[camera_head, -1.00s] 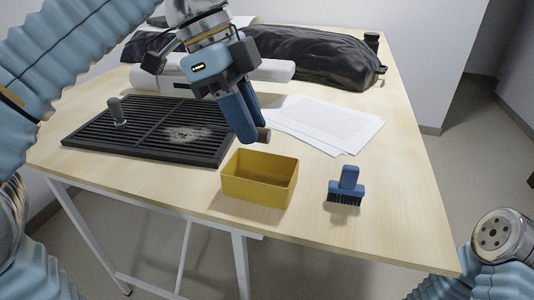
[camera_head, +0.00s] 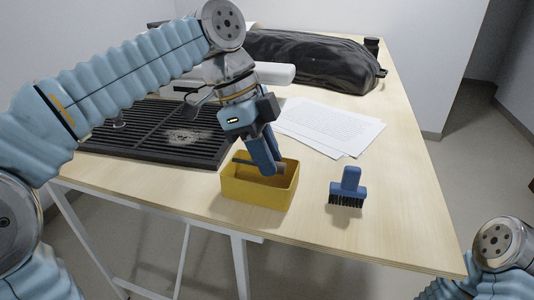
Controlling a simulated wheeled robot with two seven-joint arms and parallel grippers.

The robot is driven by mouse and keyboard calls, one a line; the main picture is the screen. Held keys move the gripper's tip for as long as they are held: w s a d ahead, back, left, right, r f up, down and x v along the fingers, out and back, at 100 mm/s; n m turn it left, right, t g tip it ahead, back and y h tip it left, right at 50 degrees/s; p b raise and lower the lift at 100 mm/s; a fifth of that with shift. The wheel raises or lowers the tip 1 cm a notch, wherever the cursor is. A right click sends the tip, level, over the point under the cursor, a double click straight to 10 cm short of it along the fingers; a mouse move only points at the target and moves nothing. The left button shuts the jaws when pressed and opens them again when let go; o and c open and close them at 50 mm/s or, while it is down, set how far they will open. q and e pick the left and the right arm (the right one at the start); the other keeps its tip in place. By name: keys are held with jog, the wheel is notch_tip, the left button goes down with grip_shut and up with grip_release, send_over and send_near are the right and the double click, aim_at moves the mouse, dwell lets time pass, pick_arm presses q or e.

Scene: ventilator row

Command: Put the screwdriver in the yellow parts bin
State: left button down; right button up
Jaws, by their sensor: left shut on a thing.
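The yellow parts bin (camera_head: 257,193) stands open near the front edge of the table. My left gripper (camera_head: 270,170) points down into the bin's opening, with its fingertips at about rim level or just below. It is shut on the screwdriver (camera_head: 281,169). A greyish-brown end of the screwdriver shows right of the fingers, and a thin dark part shows to their left by the bin's back rim. The fingers hide its middle. I cannot tell whether it touches the bin. My right gripper is out of view; only part of that arm shows at lower right.
A blue brush (camera_head: 348,187) stands right of the bin. A black slatted grille (camera_head: 165,135) lies to the left, partly behind my left arm. Paper sheets (camera_head: 330,127) lie behind the bin, and a black bag (camera_head: 310,62) is at the back. The right front of the table is clear.

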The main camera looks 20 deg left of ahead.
aim_at(242, 160)
pick_arm(q)
jog(key=shift+f+b, duration=0.4)
jog(key=shift+f, duration=0.2)
jog(key=c, duration=1)
grip_release()
jog(key=shift+r, duration=0.1)
jog(key=shift+d+p+v, duration=0.1)
jog(key=shift+p+v, duration=0.8)
jog(key=shift+v, duration=2.35)
jog(key=shift+d+p+v, duration=0.15)
jog(key=shift+p+v, duration=0.75)
jog(key=shift+v, duration=2.35)
jog(key=shift+r, duration=0.1)
